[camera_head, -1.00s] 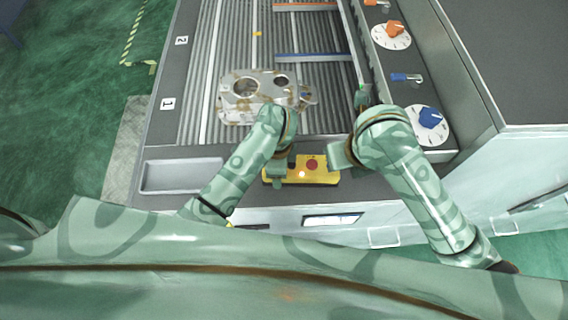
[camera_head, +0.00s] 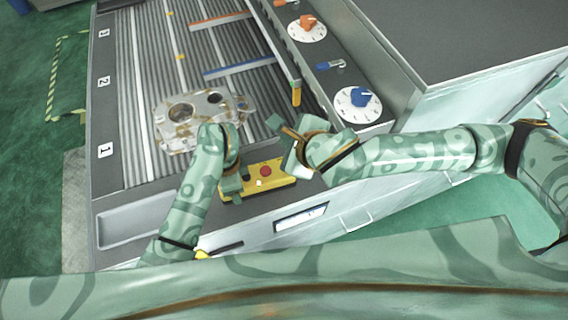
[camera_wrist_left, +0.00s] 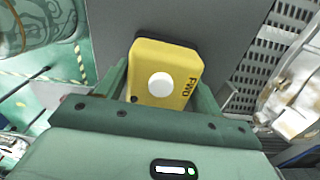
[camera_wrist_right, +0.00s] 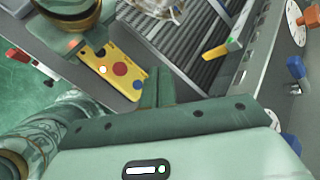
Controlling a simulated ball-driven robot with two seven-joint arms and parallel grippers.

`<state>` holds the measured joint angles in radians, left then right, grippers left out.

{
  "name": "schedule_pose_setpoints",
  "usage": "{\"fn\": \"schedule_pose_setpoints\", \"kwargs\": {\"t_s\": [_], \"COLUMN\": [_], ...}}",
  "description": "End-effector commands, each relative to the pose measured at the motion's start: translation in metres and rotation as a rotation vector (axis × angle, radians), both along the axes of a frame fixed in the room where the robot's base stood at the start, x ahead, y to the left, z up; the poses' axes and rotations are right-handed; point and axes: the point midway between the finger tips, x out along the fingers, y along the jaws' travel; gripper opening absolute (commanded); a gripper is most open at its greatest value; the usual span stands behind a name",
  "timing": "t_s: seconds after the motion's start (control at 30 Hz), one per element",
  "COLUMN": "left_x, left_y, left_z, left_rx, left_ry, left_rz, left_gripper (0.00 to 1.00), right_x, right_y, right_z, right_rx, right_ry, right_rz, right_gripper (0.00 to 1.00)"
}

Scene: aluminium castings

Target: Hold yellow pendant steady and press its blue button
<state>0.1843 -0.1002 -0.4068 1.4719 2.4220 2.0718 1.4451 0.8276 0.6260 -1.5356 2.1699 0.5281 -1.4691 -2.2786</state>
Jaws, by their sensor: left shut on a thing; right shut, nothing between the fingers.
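The yellow pendant (camera_head: 276,180) lies along the front edge of the machine top. A red button, a pale lit button and a blue button (camera_wrist_right: 138,84) show on it in the right wrist view; I cannot make out the blue one in the head view. My left gripper (camera_head: 232,186) is shut on the pendant's left end, and the left wrist view shows that end (camera_wrist_left: 176,62) with a white button and "FWD" between the fingers.
A aluminium casting (camera_head: 190,118) lies on the ribbed conveyor behind the pendant. A yellow-tipped bar (camera_head: 296,95) and a blue dial (camera_head: 358,98) stand to the right. An empty grey tray recess (camera_head: 135,228) is at the front left.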

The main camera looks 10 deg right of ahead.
Motion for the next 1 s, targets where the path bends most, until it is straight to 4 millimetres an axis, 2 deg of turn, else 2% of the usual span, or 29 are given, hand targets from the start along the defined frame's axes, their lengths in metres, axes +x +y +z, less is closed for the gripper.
{"fn": "schedule_pose_setpoints", "kwargs": {"t_s": [0.37,0.8,1.0], "left_x": [0.001,0.001,0.001], "left_y": [0.0,0.0,0.0], "left_z": [0.001,0.001,0.001], "left_rx": [-0.001,-0.001,-0.001], "left_ry": [-0.001,-0.001,-0.001], "left_rz": [0.0,0.0,0.0], "left_gripper": [0.29,0.29,0.29], "right_x": [0.0,-0.001,0.0], "right_y": [0.0,0.0,0.0], "right_z": [-0.006,-0.063,-0.081], "right_rx": [0.001,-0.001,0.0], "right_ry": [0.003,0.005,0.003], "right_rz": [-0.004,-0.004,-0.004], "right_gripper": [0.0,0.0,0.0]}}
